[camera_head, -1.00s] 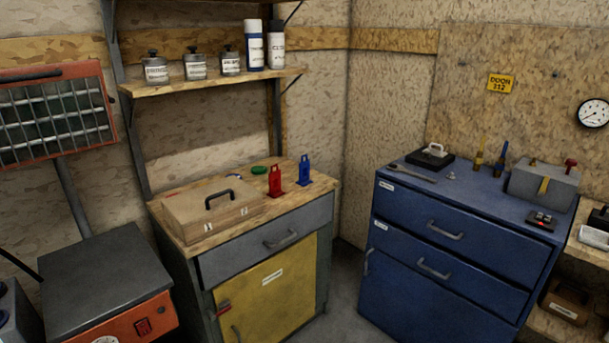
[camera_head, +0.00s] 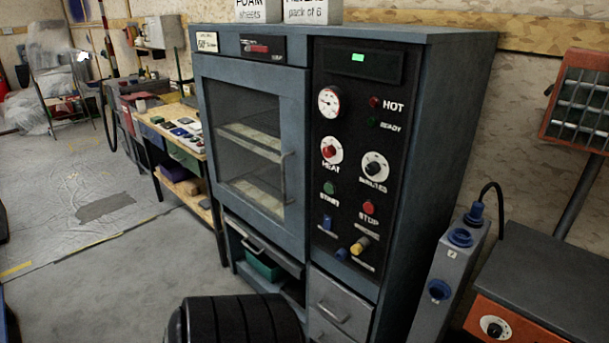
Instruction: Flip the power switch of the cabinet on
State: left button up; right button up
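A tall blue-grey cabinet (camera_head: 410,200) stands in the middle of the head view, its glass door (camera_head: 250,150) closed. Wire shelves with pale sheets show behind the glass. Its black control panel has a small lit green display (camera_head: 358,57), a gauge (camera_head: 329,102), a heat knob (camera_head: 331,150), a second dial (camera_head: 375,166), a green button (camera_head: 329,188) and a red stop button (camera_head: 368,207). Low on the panel are a blue control (camera_head: 327,222) and a yellow one (camera_head: 360,245). Their small labels are unreadable, so I cannot tell which is the power switch. Neither gripper is in view.
A black ribbed round object (camera_head: 236,320) stands in front of the cabinet. A grey socket post (camera_head: 450,265) and an orange unit with a dark top (camera_head: 545,285) are at right. A workbench (camera_head: 172,125) runs along the left; open floor (camera_head: 110,260) lies before it.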

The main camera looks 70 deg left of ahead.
aim_at(326, 226)
jog(key=u, duration=1.9)
